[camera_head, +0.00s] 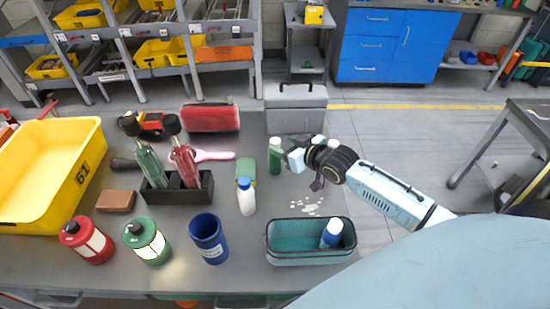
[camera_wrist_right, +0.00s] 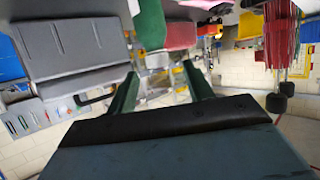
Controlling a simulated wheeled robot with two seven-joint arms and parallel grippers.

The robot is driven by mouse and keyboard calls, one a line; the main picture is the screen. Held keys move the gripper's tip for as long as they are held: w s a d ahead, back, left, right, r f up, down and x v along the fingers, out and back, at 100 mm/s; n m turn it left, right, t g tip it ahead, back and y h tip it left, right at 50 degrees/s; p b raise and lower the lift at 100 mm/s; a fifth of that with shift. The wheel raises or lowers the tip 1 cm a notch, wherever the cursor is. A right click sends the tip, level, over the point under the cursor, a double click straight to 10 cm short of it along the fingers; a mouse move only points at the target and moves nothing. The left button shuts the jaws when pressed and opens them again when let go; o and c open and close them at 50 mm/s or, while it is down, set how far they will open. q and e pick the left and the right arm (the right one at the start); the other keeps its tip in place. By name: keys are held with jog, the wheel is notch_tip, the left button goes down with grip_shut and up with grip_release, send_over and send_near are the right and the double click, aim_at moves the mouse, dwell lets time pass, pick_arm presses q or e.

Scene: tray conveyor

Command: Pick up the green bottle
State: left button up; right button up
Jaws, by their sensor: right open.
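A green bottle (camera_head: 275,156) with a white cap stands upright on the grey table, right of centre in the head view. A green shape in the wrist view (camera_wrist_right: 150,25) looks like this bottle, seen just beyond the fingers. My right gripper (camera_head: 296,160) is just to the right of the bottle at the table's right side. In the wrist view its fingers (camera_wrist_right: 160,72) are apart with nothing held between them. More white-capped tops show partly behind it. My left gripper is not in view.
A grey toolbox (camera_head: 296,108) and red case (camera_head: 210,117) stand behind. A teal basket (camera_head: 290,258) holds a blue-white bottle in front. A white bottle (camera_head: 246,199), blue cup (camera_head: 208,238), bottle rack (camera_head: 172,197), green canister (camera_head: 146,241) and yellow bin (camera_head: 70,175) stand leftward.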

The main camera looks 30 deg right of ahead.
aim_at(279, 144)
jog(key=shift+x, duration=2.7)
jog(key=shift+s+d+f, duration=0.1)
jog(key=shift+d, duration=0.05)
jog(key=shift+c, duration=0.3)
grip_shut()
